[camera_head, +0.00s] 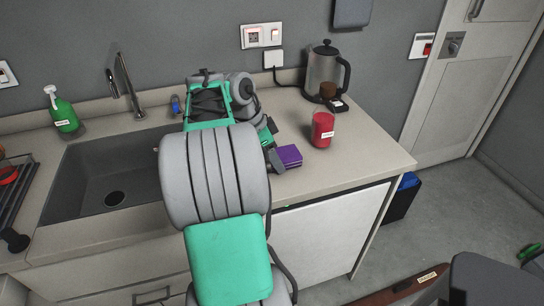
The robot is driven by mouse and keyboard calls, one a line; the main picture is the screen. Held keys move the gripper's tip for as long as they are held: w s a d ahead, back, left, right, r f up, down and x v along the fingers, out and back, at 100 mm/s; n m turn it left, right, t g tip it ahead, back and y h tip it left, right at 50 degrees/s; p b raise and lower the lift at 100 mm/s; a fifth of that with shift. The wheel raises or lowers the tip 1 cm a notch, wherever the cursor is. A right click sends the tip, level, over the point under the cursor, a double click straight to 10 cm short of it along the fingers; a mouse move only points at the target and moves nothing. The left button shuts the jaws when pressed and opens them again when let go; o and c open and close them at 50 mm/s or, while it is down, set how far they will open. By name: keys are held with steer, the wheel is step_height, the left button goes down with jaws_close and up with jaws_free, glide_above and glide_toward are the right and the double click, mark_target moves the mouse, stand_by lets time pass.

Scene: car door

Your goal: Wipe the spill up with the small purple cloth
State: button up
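The small purple cloth (290,156) lies on the counter to the right of my arm and looks like a small folded block. My gripper (275,158) is low over the counter at the cloth's left side. It is partly hidden by my arm, and I cannot tell whether it touches the cloth or whether its fingers are open or shut. I see no clear spill on the visible counter. My arm hides part of the counter and the sink's right side.
A red labelled container (322,130) stands right of the cloth, with a kettle (325,72) behind it. A dark sink (85,185), tap (128,85) and green spray bottle (62,110) are left. The counter's right end (375,160) is clear.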

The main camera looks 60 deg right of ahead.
steer(key=shift+s+d, duration=0.45)
steer(key=shift+s, duration=0.05)
steer(key=shift+w+a, duration=0.7)
steer(key=shift+w, duration=0.05)
stand_by(0.5)
steer(key=shift+s+d, duration=0.75)
stand_by(0.3)
steer(key=shift+w+a, duration=0.75)
stand_by(0.4)
steer(key=shift+r, duration=0.1)
step_height(320, 180, up, 7)
steer(key=p, duration=0.6)
